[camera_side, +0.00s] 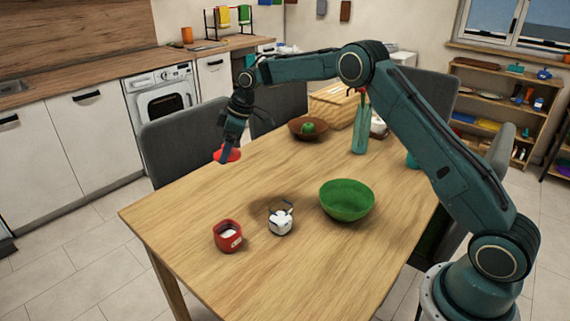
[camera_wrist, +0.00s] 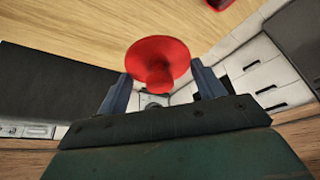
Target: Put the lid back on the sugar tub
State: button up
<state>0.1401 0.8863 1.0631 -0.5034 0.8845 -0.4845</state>
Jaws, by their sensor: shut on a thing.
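The red sugar tub (camera_side: 228,237) stands open on the table, with white contents showing and a pale label on its side. The red lid (camera_side: 228,154) is held in my gripper (camera_side: 229,150), above the table's far left edge and well apart from the tub. In the wrist view the round lid (camera_wrist: 158,58) sits between the two fingers of my gripper (camera_wrist: 160,82), which is shut on its knob. A part of the red tub (camera_wrist: 219,3) shows at the top edge of the wrist view.
A glass jar with white cubes (camera_side: 281,217) stands just right of the tub. A green bowl (camera_side: 347,200) is further right. The table's left part is clear.

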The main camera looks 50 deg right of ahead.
dwell(0.3)
jog(key=s+a+f+n+g+y, duration=0.1)
jog(key=s+a+f+n+g, duration=0.2)
jog(key=s+a+f+n, duration=0.3)
jog(key=s+a+n, duration=0.3)
jog(key=a, duration=0.1)
jog(key=shift+f, duration=0.4)
jog(key=shift+f, duration=0.1)
jog(key=shift+f, duration=3.1)
jog(key=shift+f, duration=0.2)
dwell(0.3)
jog(key=o, duration=1)
jog(key=shift+o, duration=0.8)
